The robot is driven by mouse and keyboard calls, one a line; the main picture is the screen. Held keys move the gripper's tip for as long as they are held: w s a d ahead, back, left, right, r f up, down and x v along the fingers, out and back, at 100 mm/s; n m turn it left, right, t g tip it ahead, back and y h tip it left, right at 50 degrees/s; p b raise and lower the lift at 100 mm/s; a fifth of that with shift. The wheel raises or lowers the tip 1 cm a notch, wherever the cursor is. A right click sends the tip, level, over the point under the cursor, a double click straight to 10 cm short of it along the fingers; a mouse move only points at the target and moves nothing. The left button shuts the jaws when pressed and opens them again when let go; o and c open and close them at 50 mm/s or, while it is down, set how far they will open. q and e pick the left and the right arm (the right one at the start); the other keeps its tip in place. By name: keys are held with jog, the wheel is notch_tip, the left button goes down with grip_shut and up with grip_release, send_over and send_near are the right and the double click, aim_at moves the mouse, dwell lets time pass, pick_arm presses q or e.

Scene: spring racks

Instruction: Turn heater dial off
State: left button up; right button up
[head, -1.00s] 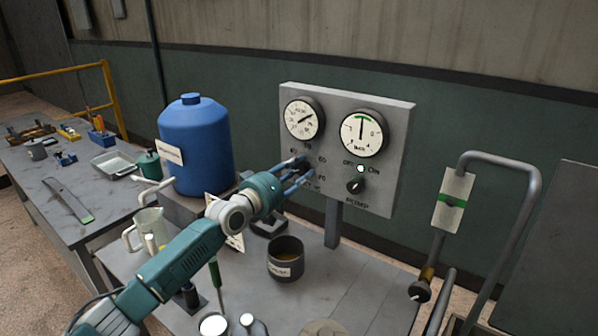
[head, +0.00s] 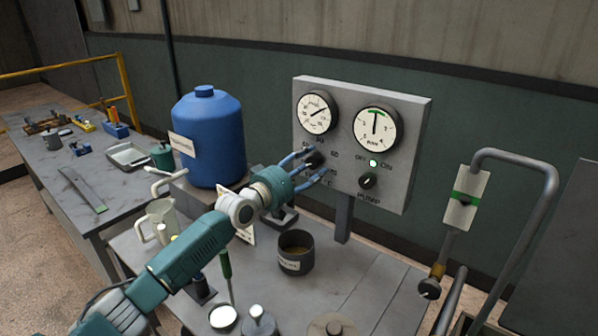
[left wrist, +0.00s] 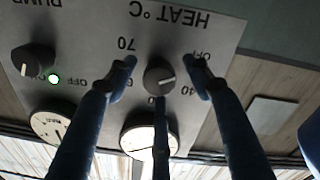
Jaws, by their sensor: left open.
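The heater dial (head: 314,159) is a dark round knob on the grey control panel (head: 412,130), below the left gauge. In the left wrist view the panel is upside down, and the dial (left wrist: 160,79) shows under "HEAT °C", with "OFF", "40" and "70" around it. Its pale mark points to the picture's right, on the OFF/40 side; the exact setting is hard to tell. My left gripper (head: 318,163) is open in front of the panel. Its blue fingers (left wrist: 164,70) stand spread around the dial, with no clear contact. My right gripper is not in view.
The pump knob (head: 368,181) and lit green lamp (head: 373,163) are right of the dial, two gauges above. A blue tank (head: 208,135) stands left. A bent pipe (head: 545,205) rises at right.

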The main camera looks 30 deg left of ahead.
pick_arm(q)
jog(key=s+a, duration=0.2)
jog(key=s, duration=0.9)
jog(key=shift+s, duration=0.2)
